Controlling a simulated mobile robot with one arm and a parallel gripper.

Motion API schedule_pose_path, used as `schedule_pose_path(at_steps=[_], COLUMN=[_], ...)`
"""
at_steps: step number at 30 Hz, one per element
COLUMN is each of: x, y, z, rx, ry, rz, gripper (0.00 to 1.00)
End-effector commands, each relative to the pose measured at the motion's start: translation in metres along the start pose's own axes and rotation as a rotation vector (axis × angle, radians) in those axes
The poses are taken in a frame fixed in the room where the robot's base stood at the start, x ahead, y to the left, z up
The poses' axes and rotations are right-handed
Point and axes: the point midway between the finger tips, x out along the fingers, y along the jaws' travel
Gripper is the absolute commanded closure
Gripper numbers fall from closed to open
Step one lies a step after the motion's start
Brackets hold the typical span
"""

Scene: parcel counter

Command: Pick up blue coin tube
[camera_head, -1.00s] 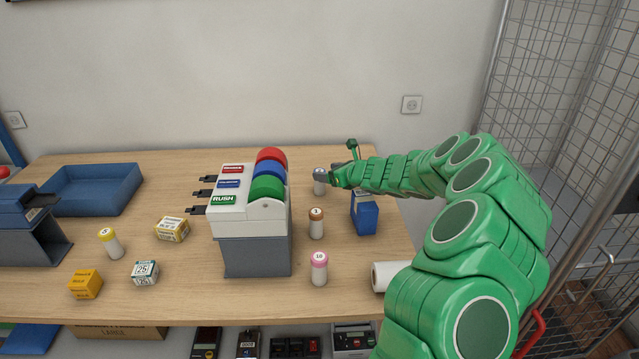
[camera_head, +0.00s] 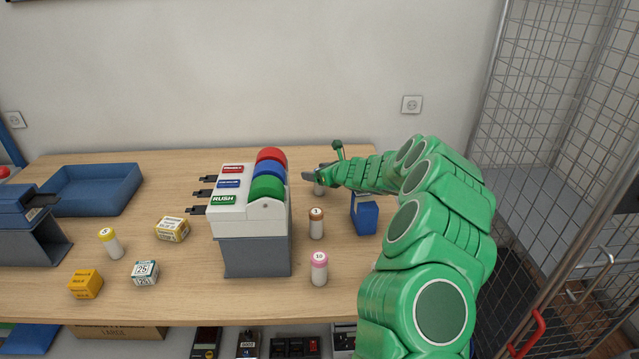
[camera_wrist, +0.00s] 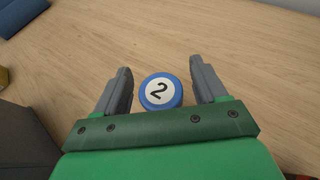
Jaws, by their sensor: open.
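The blue coin tube (camera_wrist: 160,92) shows in the wrist view as a blue-rimmed cap with a white face and a 2, seen from above. It stands between the two fingers of my gripper (camera_wrist: 160,88), with a gap on each side. The gripper is open. In the head view my gripper (camera_head: 314,177) is at the back of the table, right of the label dispenser. There the tube (camera_head: 319,189) is mostly hidden behind the gripper, with only its pale lower body showing.
A brown-capped tube (camera_head: 316,223), a pink-capped tube (camera_head: 319,269) and a blue box (camera_head: 366,218) stand nearer the front. The label dispenser (camera_head: 255,250) stands to the left. A blue tray (camera_head: 97,187) lies at the far left. The wooden table behind the tube is clear.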

Motion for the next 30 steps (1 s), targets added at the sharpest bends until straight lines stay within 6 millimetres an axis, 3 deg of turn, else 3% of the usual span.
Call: schedule_pose_path(at_steps=[8,21,30], x=[0.0032,0.0029,0.0015], y=[0.0,-0.0002,-0.0005], z=[0.001,0.0013,0.0043], rx=[0.0,-0.001,-0.002], ry=[-0.002,-0.002,-0.003], rz=[0.0,0.0,-0.001], gripper=[0.29,0.91,0.91])
